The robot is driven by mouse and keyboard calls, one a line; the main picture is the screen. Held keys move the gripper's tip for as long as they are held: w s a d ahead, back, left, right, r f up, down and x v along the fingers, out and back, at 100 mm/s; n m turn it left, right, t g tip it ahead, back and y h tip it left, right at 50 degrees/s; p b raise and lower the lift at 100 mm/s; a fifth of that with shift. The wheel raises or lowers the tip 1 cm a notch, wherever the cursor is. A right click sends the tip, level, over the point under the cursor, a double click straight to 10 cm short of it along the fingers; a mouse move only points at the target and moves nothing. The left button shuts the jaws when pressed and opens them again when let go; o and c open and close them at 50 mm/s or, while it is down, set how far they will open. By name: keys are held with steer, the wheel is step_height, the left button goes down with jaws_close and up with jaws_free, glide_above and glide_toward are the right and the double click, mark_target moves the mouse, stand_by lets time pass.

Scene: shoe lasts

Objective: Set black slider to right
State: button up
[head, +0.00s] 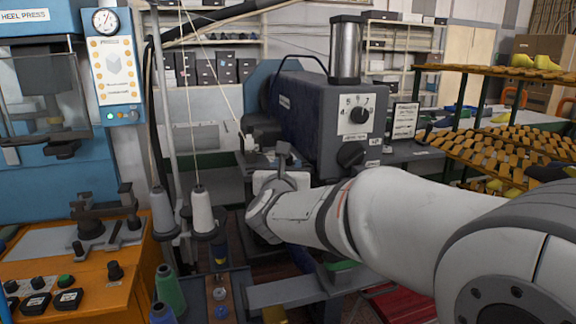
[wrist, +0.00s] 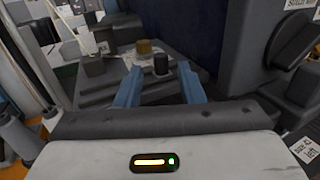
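A short black upright knob (wrist: 161,64), which may be the black slider, stands on a grey stepped block (wrist: 110,88) in the wrist view. My gripper (wrist: 159,87) has its two blue fingers spread apart, pointing toward that knob, with a gap between them. The knob appears between the fingertips or just beyond them; I cannot tell whether either finger touches it. In the head view my white wrist (head: 275,195) is in front of the dark blue machine (head: 305,115) and hides its near parts. The fingertips and the knob cannot be made out there.
A brownish cylinder (wrist: 147,47) and a dark grey block (wrist: 94,65) stand near the knob. A large black knob (wrist: 297,35) is close on the right. Thread cones (head: 203,212) and an orange machine (head: 115,290) are at left; shoe-last racks (head: 495,150) are at right.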

steer(key=s, duration=0.3)
steer(key=shift+a, duration=0.1)
steer(key=shift+c, duration=0.5)
